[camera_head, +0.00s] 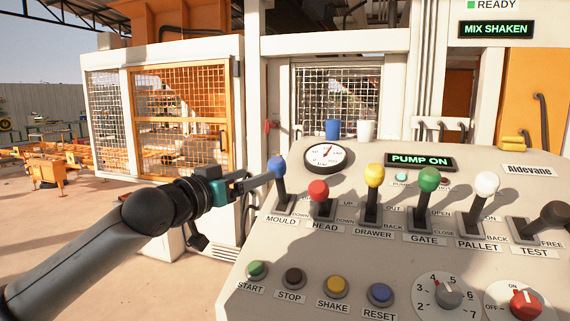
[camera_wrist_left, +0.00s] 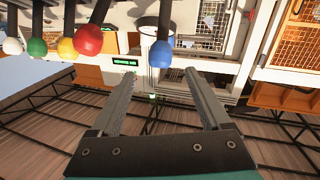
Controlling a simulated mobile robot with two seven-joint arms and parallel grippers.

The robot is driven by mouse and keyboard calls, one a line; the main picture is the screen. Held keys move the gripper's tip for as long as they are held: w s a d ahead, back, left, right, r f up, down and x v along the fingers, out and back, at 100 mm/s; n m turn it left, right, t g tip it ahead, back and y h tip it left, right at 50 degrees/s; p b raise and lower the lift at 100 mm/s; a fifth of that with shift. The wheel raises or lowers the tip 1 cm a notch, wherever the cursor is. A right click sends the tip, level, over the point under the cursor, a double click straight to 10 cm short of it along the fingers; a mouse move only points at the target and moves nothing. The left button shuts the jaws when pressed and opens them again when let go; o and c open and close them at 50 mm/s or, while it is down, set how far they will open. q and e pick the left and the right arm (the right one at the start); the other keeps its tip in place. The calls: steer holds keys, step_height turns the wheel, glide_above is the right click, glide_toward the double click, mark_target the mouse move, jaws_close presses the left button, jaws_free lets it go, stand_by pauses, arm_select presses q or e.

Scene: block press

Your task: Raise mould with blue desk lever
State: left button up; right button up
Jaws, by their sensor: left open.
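The blue lever (camera_head: 277,166) stands at the left end of the desk's lever row, above the label MOULD. Its shaft leans slightly and its slot plate shows "DOWN" beside it. My left gripper (camera_head: 264,179) is at the left of the blue knob, fingers pointing right at it. In the left wrist view the two fingers (camera_wrist_left: 158,80) are apart, with nothing between them, and the blue knob (camera_wrist_left: 160,53) shows just beyond the tips, between their lines. I cannot tell whether a finger touches it. The mould itself cannot be made out. My right gripper is not in view.
A red lever (camera_head: 318,188) stands close to the right of the blue one, followed by yellow, green, white and black levers. A gauge (camera_head: 326,156) and a "PUMP ON" display (camera_head: 420,161) sit behind. Push buttons line the desk's front. Open floor lies left.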

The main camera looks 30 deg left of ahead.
mark_target(271, 167)
arm_select(q)
steer(key=shift+w+r+p, duration=0.1)
steer(key=shift+w+p, duration=1.05)
steer(key=shift+w, duration=2.45)
steer(key=shift+w+d+p, duration=0.1)
steer(key=shift+w+p, duration=0.5)
steer(key=shift+w, duration=2)
jaws_close()
